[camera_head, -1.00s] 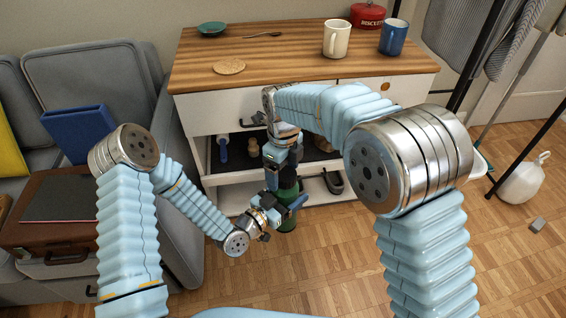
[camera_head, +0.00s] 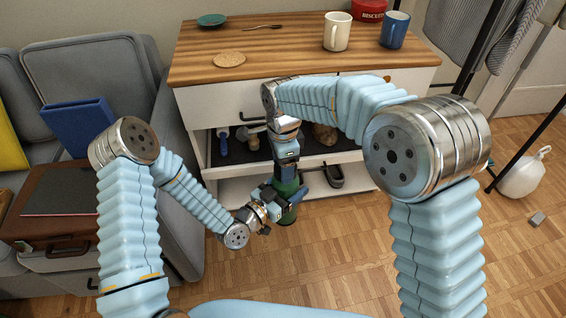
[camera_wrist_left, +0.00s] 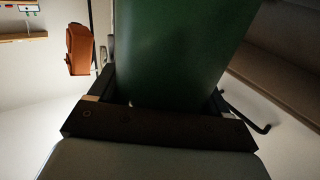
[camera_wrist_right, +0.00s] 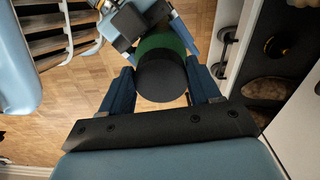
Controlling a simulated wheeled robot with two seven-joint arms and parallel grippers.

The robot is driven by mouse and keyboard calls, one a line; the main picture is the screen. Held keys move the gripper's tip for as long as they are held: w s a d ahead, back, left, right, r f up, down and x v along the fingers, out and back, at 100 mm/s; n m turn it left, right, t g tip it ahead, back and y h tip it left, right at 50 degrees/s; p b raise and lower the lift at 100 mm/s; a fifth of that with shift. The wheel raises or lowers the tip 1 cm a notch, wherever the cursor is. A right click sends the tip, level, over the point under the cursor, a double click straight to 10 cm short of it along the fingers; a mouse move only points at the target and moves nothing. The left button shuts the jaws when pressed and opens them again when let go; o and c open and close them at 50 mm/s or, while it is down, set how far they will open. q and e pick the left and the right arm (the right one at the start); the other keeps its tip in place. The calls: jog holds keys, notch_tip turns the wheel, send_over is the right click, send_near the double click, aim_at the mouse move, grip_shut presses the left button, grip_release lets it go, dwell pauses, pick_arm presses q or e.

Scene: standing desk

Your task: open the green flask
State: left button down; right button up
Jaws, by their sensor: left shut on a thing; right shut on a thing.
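The green flask (camera_head: 289,217) is upright in front of the cabinet in the head view, partly hidden by my grippers. My left gripper (camera_head: 275,205) is shut around its body from the left. The green body fills the space between the fingers in the left wrist view (camera_wrist_left: 175,50). My right gripper (camera_head: 285,172) comes from above and is shut on the flask's black cap (camera_wrist_right: 162,80). In the right wrist view the cap sits between the blue fingers, with the green body (camera_wrist_right: 160,43) beyond it. The cap is hidden in the head view.
The cabinet's wooden top (camera_head: 290,65) holds a white mug (camera_head: 337,32), a blue mug (camera_head: 394,30), a cork coaster (camera_head: 229,60) and a teal dish (camera_head: 212,20). Its open drawer (camera_head: 235,155) is close behind my grippers. A grey sofa (camera_head: 95,65) stands at the left.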

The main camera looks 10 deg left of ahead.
jog(key=n, duration=0.6)
jog(key=shift+s+d+n, duration=0.1)
jog(key=shift+d+n, duration=0.1)
jog(key=shift+n, duration=0.2)
jog(key=n, duration=0.6)
jog(key=shift+d+n, duration=0.2)
jog(key=shift+n, duration=0.1)
jog(key=n, duration=0.6)
jog(key=shift+d+n, duration=0.2)
jog(key=shift+n, duration=0.1)
jog(key=n, duration=0.6)
jog(key=shift+w, duration=0.2)
jog(key=n, duration=0.3)
jog(key=shift+w+d, duration=0.1)
jog(key=n, duration=0.6)
jog(key=shift+w+r, duration=0.1)
jog(key=shift+w, duration=0.05)
jog(key=n, duration=0.3)
jog(key=shift+w+n, duration=0.1)
jog(key=shift+n, duration=0.2)
jog(key=n, duration=0.5)
jog(key=shift+w+a, duration=0.1)
jog(key=shift+a, duration=0.1)
